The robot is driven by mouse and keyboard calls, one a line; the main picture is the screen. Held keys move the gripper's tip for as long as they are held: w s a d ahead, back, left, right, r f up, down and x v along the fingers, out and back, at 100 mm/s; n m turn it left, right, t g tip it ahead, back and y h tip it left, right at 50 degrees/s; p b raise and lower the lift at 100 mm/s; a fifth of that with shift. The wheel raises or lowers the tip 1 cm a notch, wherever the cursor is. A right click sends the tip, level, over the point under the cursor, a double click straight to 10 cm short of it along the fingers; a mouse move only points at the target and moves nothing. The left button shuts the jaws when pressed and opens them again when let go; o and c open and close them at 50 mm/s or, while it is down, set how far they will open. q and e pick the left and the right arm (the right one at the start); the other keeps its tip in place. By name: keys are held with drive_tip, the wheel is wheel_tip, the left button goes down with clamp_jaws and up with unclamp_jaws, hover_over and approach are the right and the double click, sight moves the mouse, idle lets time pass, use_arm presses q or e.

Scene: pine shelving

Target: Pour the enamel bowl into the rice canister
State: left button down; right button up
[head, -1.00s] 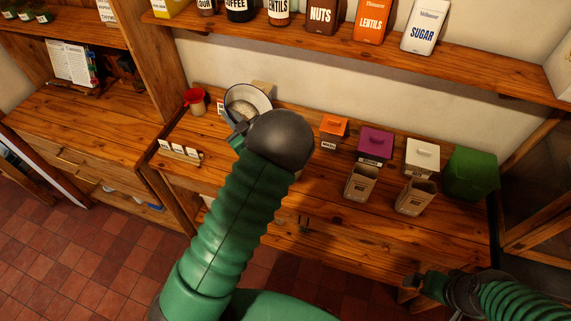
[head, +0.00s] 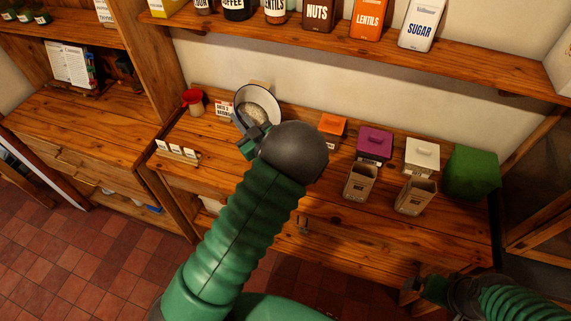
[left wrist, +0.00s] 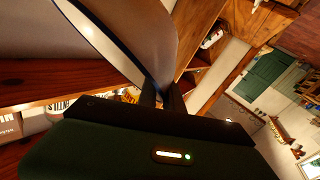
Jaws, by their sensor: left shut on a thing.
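The enamel bowl (head: 273,101), white inside with a dark rim, is held above the back left of the worktop. Pale grains (head: 256,114) show inside it. My left gripper (head: 243,129) is shut on the bowl's near side; the bowl's pale wall and dark blue rim also show close up in the left wrist view (left wrist: 140,35). Two open-topped canisters, one on the left (head: 359,182) and one on the right (head: 414,197), stand to the right of my left arm. Their labels are too small to read, so I cannot tell which is for rice. My right gripper (head: 416,285) is low at the right; its jaws are unclear.
Orange (head: 332,125), purple (head: 375,141) and white (head: 422,150) lidded boxes and a green box (head: 471,174) line the back. A red object (head: 194,98) and a card holder (head: 178,153) stand at left. A shelf (head: 350,43) with tins runs above.

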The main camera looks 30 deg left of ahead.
use_arm(q)
drive_tip(key=shift+d+r, duration=0.1)
drive_tip(key=shift+d, duration=0.05)
drive_tip(key=shift+f+y+b, duration=0.3)
drive_tip(key=shift+b, duration=0.35)
drive_tip(key=shift+f+b, duration=0.1)
drive_tip(key=shift+b, duration=0.3)
drive_tip(key=shift+d+m+y+b, duration=0.15)
drive_tip(key=shift+m+y+b, duration=0.15)
drive_tip(key=shift+d+r+t, duration=0.15)
drive_tip(key=shift+r+t, duration=0.1)
drive_tip(key=shift+t, duration=0.05)
